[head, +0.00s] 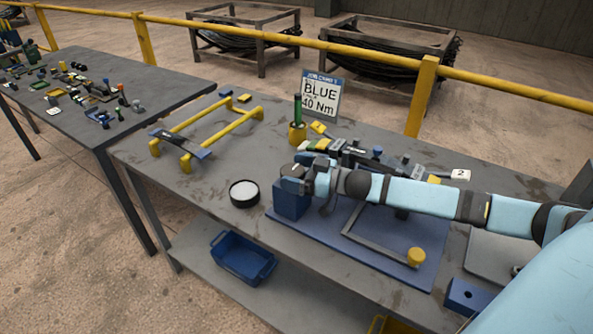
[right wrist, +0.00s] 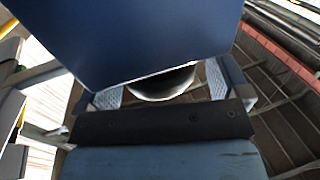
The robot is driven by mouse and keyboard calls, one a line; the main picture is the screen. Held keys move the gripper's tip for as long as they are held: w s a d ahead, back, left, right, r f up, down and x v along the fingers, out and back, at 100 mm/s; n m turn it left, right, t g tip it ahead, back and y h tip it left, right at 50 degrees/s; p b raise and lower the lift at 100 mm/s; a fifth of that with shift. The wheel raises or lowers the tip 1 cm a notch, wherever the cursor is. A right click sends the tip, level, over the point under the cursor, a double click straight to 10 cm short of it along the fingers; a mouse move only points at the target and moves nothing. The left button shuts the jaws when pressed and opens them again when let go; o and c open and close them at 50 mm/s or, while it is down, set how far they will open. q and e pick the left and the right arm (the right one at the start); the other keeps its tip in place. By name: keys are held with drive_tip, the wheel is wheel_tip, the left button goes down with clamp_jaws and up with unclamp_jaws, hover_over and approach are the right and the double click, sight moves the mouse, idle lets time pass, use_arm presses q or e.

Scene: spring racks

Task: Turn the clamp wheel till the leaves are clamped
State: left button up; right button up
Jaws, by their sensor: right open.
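The blue clamp block (head: 291,204) stands on a blue base plate (head: 340,262) at the middle of the table. My right gripper (head: 303,182) is at the top of this block, its arm reaching in from the right. In the right wrist view a blue face fills the top, and a grey rounded part (right wrist: 163,86), perhaps the clamp wheel, shows between the open fingers of my right gripper (right wrist: 162,90). I cannot tell whether they touch it. Dark leaves (head: 350,152) appear to lie behind my arm, partly hidden. My left gripper is not in view.
A grey bar with a yellow knob (head: 416,257) lies on the base plate. A round black-rimmed dish (head: 244,193), a yellow rack (head: 205,135) and a sign reading BLUE 40 Nm (head: 320,96) stand nearby. A blue bin (head: 243,257) sits on the lower shelf.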

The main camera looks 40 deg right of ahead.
drive_tip(key=c, duration=0.9)
